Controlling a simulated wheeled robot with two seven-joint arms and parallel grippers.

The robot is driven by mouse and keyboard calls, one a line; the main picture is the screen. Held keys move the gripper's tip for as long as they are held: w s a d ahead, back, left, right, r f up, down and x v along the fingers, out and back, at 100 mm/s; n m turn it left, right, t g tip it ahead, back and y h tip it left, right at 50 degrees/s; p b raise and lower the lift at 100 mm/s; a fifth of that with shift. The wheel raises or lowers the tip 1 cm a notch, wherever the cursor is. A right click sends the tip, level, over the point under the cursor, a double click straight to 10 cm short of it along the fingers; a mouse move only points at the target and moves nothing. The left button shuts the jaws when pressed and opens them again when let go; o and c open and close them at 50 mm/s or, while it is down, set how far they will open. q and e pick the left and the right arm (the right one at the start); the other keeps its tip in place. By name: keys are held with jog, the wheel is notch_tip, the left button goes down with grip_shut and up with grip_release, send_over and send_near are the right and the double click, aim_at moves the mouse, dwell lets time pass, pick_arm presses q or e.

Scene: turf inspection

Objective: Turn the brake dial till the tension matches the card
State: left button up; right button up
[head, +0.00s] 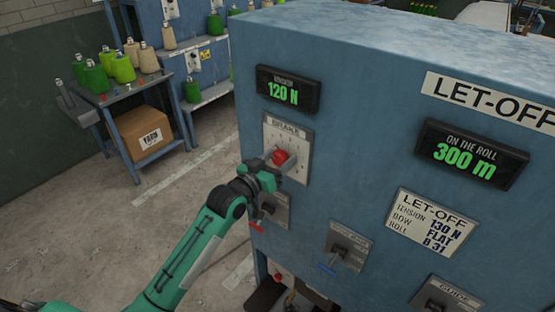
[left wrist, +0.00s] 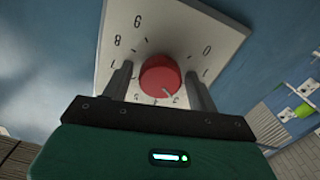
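The brake dial (head: 279,157) is a red knob on a pale plate marked BRAKE, on the blue let-off cabinet. Above it the tension display (head: 283,92) reads 120 N in green. The let-off card (head: 430,223) reads tension 130 N, bow flat, roll B 31. My left gripper (head: 272,172) is at the brake plate. In the left wrist view the red dial (left wrist: 160,77) sits between its two fingers (left wrist: 160,88), with a narrow gap seemingly showing on each side. A pale pointer mark shows on the knob. My right gripper is not in view.
A lever switch (head: 271,208) sits just below the dial, and another switch (head: 345,250) lies lower right. An on-the-roll display (head: 470,155) reads 300 m. A cart (head: 128,100) with yarn cones and a cardboard box (head: 141,132) stands left, beyond open floor.

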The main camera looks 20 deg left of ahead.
pick_arm(q)
jog(key=c, duration=0.8)
jog(key=shift+o, duration=0.2)
jog(key=shift+m, duration=1.4)
jog(key=o, duration=1)
jog(key=shift+c, duration=0.2)
